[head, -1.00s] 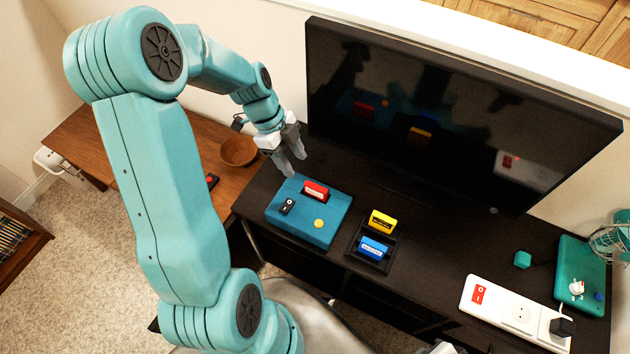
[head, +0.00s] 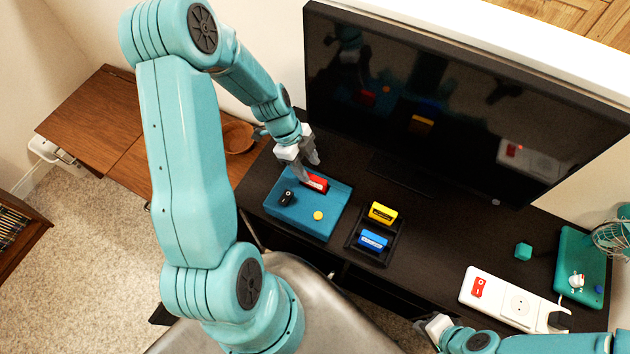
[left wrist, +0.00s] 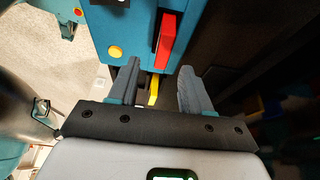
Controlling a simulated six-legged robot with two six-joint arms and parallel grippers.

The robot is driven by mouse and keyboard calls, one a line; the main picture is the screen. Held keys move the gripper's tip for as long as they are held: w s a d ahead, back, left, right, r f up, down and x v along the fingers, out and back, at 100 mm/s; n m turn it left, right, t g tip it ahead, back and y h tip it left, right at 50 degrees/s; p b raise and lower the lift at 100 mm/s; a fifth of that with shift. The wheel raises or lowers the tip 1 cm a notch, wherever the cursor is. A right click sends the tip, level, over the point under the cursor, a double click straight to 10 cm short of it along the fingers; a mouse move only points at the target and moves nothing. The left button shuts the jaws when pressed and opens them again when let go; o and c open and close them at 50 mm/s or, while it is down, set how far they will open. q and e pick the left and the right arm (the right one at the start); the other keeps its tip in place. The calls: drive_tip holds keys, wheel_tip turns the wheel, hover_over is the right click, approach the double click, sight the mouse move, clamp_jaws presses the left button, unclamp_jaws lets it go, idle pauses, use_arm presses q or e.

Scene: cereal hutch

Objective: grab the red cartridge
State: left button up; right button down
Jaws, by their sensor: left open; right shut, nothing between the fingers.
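The red cartridge (head: 317,182) stands upright in the top of a blue console (head: 300,222) on the dark stand. It also shows in the left wrist view (left wrist: 165,42), just beyond the fingertips and between their lines. My left gripper (head: 312,172) is open above and close to the cartridge's back side in the head view. In the left wrist view its fingers (left wrist: 158,78) are spread with nothing between them. Whether a fingertip touches the cartridge I cannot tell. My right gripper (head: 437,326) is shut and empty at the bottom of the head view, in front of the stand.
A yellow cartridge (head: 382,212) and a blue cartridge (head: 373,240) stand in a black holder (head: 352,239) right of the console. The television (head: 450,100) rises close behind.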

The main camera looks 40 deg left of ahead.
sight(315, 178)
use_arm(q)
drive_tip(key=shift+d+f, duration=0.3)
drive_tip(key=shift+f, duration=0.3)
drive_tip(key=x, duration=0.2)
drive_tip(key=p+x, duration=0.1)
drive_tip(key=x, duration=0.2)
drive_tip(key=shift+w+a+f, duration=0.1)
drive_tip(key=shift+w+a, duration=0.1)
drive_tip(key=shift+a, duration=0.05)
clamp_jaws()
